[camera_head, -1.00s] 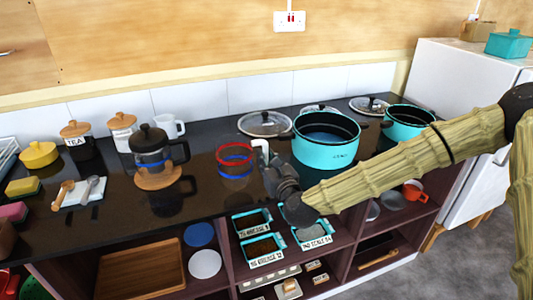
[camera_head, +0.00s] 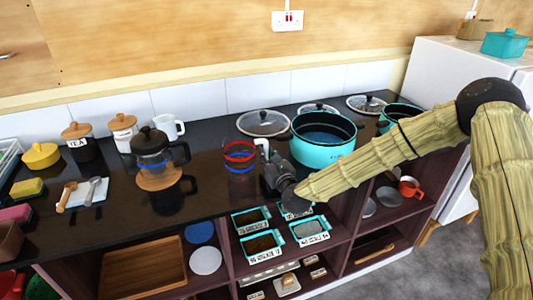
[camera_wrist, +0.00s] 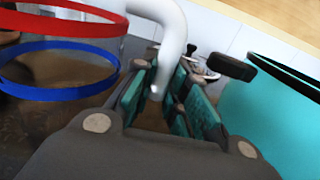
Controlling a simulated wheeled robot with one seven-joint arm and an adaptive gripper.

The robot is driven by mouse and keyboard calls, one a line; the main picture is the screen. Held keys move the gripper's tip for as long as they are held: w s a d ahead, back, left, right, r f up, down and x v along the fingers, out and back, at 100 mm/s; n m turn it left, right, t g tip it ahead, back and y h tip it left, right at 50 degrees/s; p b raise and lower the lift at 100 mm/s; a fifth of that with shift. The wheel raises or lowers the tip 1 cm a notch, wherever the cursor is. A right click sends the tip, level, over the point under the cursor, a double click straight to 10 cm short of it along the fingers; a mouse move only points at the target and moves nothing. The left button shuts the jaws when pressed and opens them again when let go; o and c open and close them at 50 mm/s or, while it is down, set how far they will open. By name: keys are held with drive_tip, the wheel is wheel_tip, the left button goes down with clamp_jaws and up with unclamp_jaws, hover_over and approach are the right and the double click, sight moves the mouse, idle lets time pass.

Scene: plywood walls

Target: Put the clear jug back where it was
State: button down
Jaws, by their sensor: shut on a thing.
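The clear jug (camera_head: 240,152) has a see-through body, a red rim, blue bands and a white handle (camera_head: 263,147). It is at the middle of the dark counter, left of the large turquoise pot. I cannot tell whether its base touches the counter. My gripper (camera_head: 266,165) is at the jug's right side, shut on the handle. In the wrist view the jug's red rim (camera_wrist: 70,22) and blue band are at left, and the white handle (camera_wrist: 172,30) curves down between the teal-padded fingers (camera_wrist: 155,100).
The turquoise pot (camera_head: 322,155) stands close at the right of my gripper. A glass lid (camera_head: 263,123) lies behind the jug. A coffee press (camera_head: 152,150) on a wooden board stands to the left. The counter between press and jug is clear. Labelled trays (camera_head: 262,244) sit on the shelf below.

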drive_tip(key=shift+f, duration=0.15)
drive_tip(key=c, duration=1.4)
unclamp_jaws()
drive_tip(key=shift+r, duration=0.25)
drive_tip(key=b+v, duration=0.3)
drive_tip(key=v, duration=0.9)
